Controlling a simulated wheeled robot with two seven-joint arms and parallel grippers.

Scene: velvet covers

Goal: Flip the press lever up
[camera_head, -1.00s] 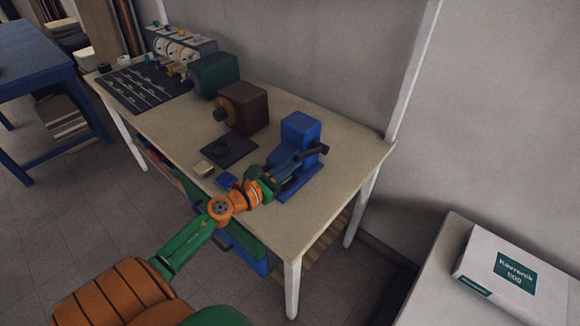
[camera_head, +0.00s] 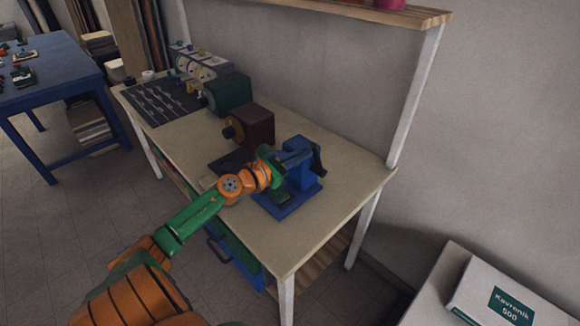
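The blue press (camera_head: 302,176) stands on its blue base plate (camera_head: 292,207) near the right end of the workbench. Its dark lever (camera_head: 319,160) shows at the right of the press top, with the end pointing down at the right. My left gripper (camera_head: 290,160) reaches in from the left and is at the upper front of the press, by the lever. The green wrist and the gripper hide part of the press. I cannot tell whether the fingers are open or shut, or touch the lever. My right gripper is not in view.
A dark red machine (camera_head: 252,127) and a green machine (camera_head: 229,94) stand to the left on the workbench (camera_head: 345,190). A dark mat (camera_head: 155,99) lies at the far left end. A shelf (camera_head: 370,10) is above. The bench's right end is clear.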

